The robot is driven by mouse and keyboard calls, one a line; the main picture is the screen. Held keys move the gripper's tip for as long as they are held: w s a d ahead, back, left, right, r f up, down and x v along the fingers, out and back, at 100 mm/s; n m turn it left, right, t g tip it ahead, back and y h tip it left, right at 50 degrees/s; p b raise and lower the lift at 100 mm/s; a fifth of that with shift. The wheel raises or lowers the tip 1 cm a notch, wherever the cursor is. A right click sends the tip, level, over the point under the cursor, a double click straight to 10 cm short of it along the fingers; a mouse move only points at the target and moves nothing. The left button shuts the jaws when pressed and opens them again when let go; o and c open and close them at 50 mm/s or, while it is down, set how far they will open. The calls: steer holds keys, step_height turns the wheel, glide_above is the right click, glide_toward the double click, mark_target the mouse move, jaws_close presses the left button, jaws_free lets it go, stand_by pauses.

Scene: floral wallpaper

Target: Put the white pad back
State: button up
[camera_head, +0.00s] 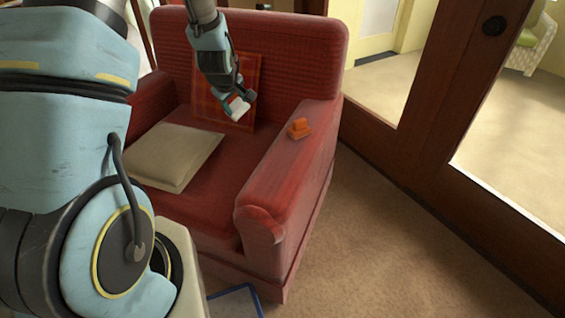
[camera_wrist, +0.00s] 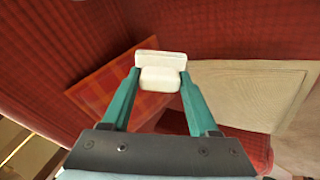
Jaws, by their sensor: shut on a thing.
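My gripper (camera_head: 237,97) is above the seat of the red armchair (camera_head: 295,165), in front of the backrest. It is shut on a small white pad (camera_head: 238,110). In the wrist view the white pad (camera_wrist: 160,76) sits between the two teal fingertips, with a wide upper part and a narrower block below. The pad appears held in the air, clear of the seat. The seat below it is partly hidden by the gripper.
An orange plaid cushion (camera_head: 250,75) leans on the backrest behind my gripper. A beige cushion (camera_head: 172,156) lies on the seat at left. A small orange object (camera_head: 299,129) rests on the right armrest. Wood-framed glass doors (camera_head: 440,120) stand at right, with open carpet between.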

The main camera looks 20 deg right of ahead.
steer(key=s+d+r+m+g+y+b, duration=0.1)
steer(key=s+d+r+m+g, duration=0.2)
steer(key=s, duration=0.6)
steer(key=s+d+r+g+y+b, duration=0.1)
steer(key=s+d+g+y, duration=0.15)
steer(key=s+d, duration=0.4)
steer(key=shift+g+h, duration=0.35)
steer(key=shift+s+a+f, duration=0.2)
steer(key=shift+s+f, duration=0.15)
steer(key=shift+f, duration=1.3)
steer(key=shift+s+a+f, duration=0.2)
steer(key=shift+s+f, duration=0.1)
steer(key=shift+f, duration=1.35)
steer(key=shift+s+a+f, duration=0.2)
steer(key=shift+s+f, duration=0.15)
steer(key=shift+f, duration=1.3)
steer(key=o, duration=1.3)
step_height(320, 180, up, 12)
steer(key=shift+p, duration=0.3)
